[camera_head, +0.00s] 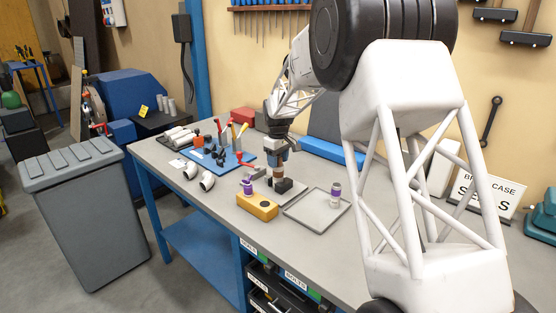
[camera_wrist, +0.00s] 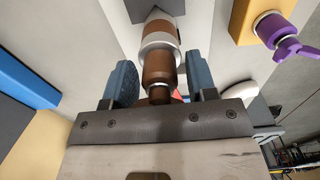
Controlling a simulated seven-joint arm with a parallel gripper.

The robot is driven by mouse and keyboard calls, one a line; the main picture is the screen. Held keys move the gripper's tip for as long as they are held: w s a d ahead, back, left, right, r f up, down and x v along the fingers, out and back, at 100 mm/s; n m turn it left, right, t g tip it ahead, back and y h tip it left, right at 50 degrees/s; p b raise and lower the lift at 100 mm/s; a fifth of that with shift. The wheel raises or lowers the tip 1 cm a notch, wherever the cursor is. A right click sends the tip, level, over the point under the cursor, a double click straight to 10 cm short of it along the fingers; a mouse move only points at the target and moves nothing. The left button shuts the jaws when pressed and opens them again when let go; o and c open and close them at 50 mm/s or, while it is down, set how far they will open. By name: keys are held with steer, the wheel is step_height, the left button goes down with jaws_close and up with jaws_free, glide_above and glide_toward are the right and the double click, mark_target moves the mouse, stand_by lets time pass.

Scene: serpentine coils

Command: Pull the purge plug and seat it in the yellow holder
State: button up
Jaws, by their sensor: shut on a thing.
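The yellow holder (camera_head: 257,209) is a block near the front edge of the bench. A part with a purple handle (camera_head: 247,187) stands at its left side, and a dark round opening shows on its top at the right. My gripper (camera_head: 278,158) points down behind and right of the holder, over a dark block (camera_head: 283,186). Its blue fingers (camera_wrist: 160,85) are shut on a brown plug (camera_wrist: 158,65) with a silver collar. The plug's far end reaches the dark block; I cannot tell whether it is seated there. The holder (camera_wrist: 243,25) also shows at the wrist view's upper right.
A grey tray (camera_head: 303,213) with an upright purple-and-grey part (camera_head: 335,195) lies right of the holder. A blue mat (camera_head: 228,164) with tools and loose white elbows (camera_head: 207,181) lie to the left.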

steer(key=shift+s+f, duration=0.15)
steer(key=shift+s, duration=0.05)
steer(key=shift+r, duration=0.25)
steer(key=shift+c, duration=1)
steer(key=shift+r, duration=0.25)
jaws_close()
steer(key=shift+w+r, duration=0.15)
steer(key=shift+r, duration=2.1)
steer(key=s+a+f, duration=0.1)
steer(key=s+a, duration=0.1)
steer(key=s, duration=0.5)
steer(key=s+a, duration=0.3)
steer(key=s, duration=0.4)
steer(key=shift+s+f, duration=0.35)
steer(key=shift+f, duration=0.05)
steer(key=shift+f, duration=0.2)
